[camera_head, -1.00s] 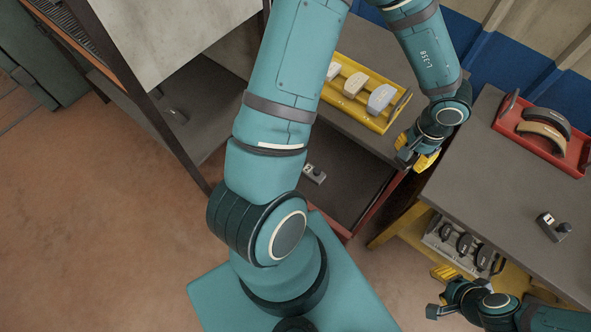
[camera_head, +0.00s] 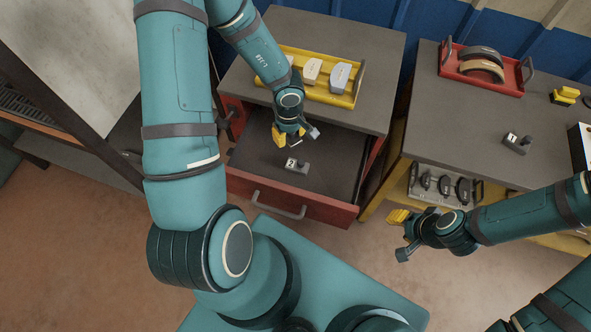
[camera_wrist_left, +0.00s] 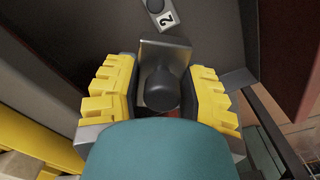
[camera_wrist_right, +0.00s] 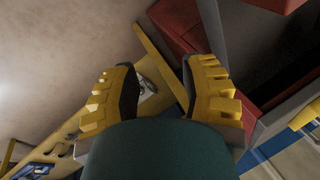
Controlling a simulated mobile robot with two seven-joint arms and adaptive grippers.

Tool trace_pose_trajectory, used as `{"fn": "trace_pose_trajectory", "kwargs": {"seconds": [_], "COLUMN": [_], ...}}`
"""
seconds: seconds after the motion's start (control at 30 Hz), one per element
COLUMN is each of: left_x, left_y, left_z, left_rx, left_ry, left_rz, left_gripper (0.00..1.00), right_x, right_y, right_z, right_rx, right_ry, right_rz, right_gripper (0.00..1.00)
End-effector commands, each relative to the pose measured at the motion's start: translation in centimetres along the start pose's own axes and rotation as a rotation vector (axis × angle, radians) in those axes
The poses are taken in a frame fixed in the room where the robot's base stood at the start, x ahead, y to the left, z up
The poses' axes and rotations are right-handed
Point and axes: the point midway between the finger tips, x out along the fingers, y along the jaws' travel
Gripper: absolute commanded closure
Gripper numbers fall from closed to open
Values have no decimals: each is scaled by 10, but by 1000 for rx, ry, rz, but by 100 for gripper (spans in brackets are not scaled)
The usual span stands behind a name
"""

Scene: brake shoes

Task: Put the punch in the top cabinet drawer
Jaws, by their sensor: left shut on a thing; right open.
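My left gripper (camera_head: 293,138) is over the open top drawer (camera_head: 335,172) of the cabinet. In the left wrist view its yellow fingers (camera_wrist_left: 160,95) are shut on a grey piece with a black round knob, which looks like the punch (camera_wrist_left: 160,88). In the head view the gripper mostly hides this piece. A similar small block marked 2 (camera_head: 297,165) lies on the drawer floor, also seen in the left wrist view (camera_wrist_left: 160,14), apart from the held piece. My right gripper (camera_head: 399,236) is open and empty, in front of the workbench; its fingers (camera_wrist_right: 160,98) are spread.
A yellow tray (camera_head: 352,98) with brake pads sits on the cabinet top. On the workbench (camera_head: 445,130) are a red tray (camera_head: 487,88) with brake shoes and a block marked 1 (camera_head: 518,143). The red drawer front (camera_head: 300,204) with its handle juts out.

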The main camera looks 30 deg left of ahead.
Motion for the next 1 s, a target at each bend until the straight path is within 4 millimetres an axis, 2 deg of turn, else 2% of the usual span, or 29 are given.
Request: {"fn": "trace_pose_trajectory", "kwargs": {"seconds": [0.2,0.4,0.57,0.9,1.0], "left_x": [29,42,52,103,109], "left_y": [-33,-51,-54,-55,-55], "left_z": [-23,-32,-34,-34,-34], "left_rx": [-399,-602,-647,-646,-647], "left_ry": [-2,-5,-6,-5,-5], "left_rz": [-9,-13,-14,-14,-15], "left_gripper": [100,100,100,100,100], "right_x": [0,0,6,40,44], "right_y": [0,0,2,15,17], "right_z": [0,0,2,18,19], "right_rx": [0,0,-1,-11,-12], "right_ry": [0,-1,-4,-35,-37], "right_rz": [0,0,0,-4,-4], "right_gripper": [57,57,57,57,57]}}
